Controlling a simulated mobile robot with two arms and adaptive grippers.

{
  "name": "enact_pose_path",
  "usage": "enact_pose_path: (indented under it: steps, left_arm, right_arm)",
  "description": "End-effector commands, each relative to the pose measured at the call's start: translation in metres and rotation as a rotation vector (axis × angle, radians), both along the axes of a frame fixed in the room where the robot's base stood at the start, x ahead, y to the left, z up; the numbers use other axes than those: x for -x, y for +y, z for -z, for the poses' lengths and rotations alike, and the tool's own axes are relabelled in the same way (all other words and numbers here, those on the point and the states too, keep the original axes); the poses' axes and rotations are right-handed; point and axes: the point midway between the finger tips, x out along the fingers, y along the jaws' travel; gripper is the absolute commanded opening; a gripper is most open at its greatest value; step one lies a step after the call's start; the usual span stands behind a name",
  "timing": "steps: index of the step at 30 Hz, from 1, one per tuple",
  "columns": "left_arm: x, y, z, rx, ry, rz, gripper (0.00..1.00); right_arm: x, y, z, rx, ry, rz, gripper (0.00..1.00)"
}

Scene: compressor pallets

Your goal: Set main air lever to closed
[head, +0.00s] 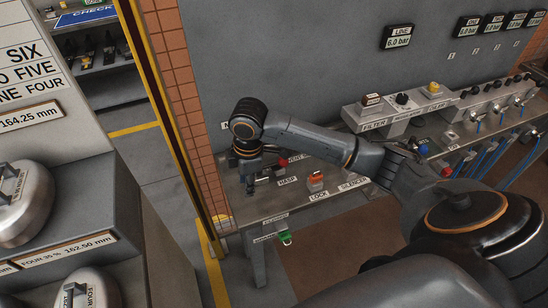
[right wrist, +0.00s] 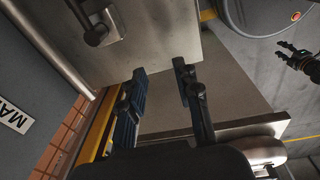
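In the right wrist view a dark lever-like part with a round black end (right wrist: 95,35) sits against a pale metal plate (right wrist: 150,45). It looks like the main air lever, but I cannot read its position. A black gripper (right wrist: 300,66), apparently my left, shows at the right edge.
The steel bench (head: 335,203) carries HASP, LOCK and SILENCER labels and an orange-red lock (head: 316,182). A green tag (head: 285,237) hangs at its front. A brick pillar (head: 186,110) stands left of the bench. A grey cabinet (head: 80,190) with round metal parts stands further left.

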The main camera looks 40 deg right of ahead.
Motion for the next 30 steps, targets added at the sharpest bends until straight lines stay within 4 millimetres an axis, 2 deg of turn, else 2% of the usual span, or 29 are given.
enact_pose_path:
  steps: [1, 6, 9, 13, 17, 20, 30]
  left_arm:
    - [0.0, 0.0, 0.0, 0.0, 0.0, 0.0, 0.4]
    - [0.0, 0.0, -0.001, 0.0, -0.001, 0.0, 0.4]
    - [0.0, 0.0, -0.001, 0.0, -0.001, 0.0, 0.4]
    - [0.0, 0.0, -0.001, -0.001, -0.001, -0.001, 0.4]
    - [0.0, 0.001, -0.002, -0.001, -0.001, -0.002, 0.4]
    - [-0.001, 0.001, -0.004, -0.002, -0.001, -0.002, 0.4]
    - [-0.001, 0.003, -0.012, -0.003, -0.002, -0.002, 0.4]
  right_arm:
    - [-0.016, -0.024, -0.021, 0.035, 0.004, -0.011, 0.32]
    - [-0.036, -0.08, -0.075, 0.074, 0.051, -0.032, 0.32]
    - [-0.04, -0.101, -0.097, 0.074, 0.068, -0.031, 0.32]
    - [-0.042, -0.113, -0.111, 0.068, 0.078, -0.03, 0.32]
    - [-0.041, -0.116, -0.106, 0.067, 0.085, -0.028, 0.32]
    - [-0.04, -0.116, -0.091, 0.067, 0.086, -0.03, 0.32]
    - [-0.04, -0.115, -0.019, 0.066, 0.085, -0.03, 0.32]
